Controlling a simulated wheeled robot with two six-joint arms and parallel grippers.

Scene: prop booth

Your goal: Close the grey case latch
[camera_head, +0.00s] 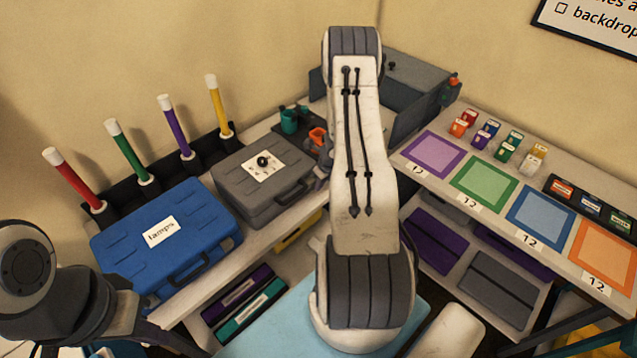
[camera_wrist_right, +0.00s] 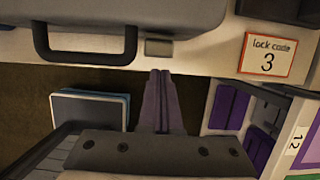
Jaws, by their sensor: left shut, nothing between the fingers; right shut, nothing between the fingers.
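The grey case (camera_head: 250,200) lies shut on the bench, a white label on its lid. In the right wrist view the case (camera_wrist_right: 190,12) fills the top, with its dark handle (camera_wrist_right: 85,55). The small grey latch (camera_wrist_right: 158,47) is right of the handle, at the case's front edge. My right gripper (camera_wrist_right: 161,75) is shut and empty, its tips just below the latch with a small gap. In the head view my right arm hides most of this gripper (camera_head: 323,172). My left gripper (camera_head: 180,340) is at the lower left, shut and empty, clear of the grey case.
A blue case (camera_head: 205,225) stands left of the grey one, before several coloured tubes. A lock code card (camera_wrist_right: 268,57) is right of the latch. A dark grey box (camera_head: 415,75) is behind my right arm; a side bench with coloured mats (camera_head: 484,183) stands right.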

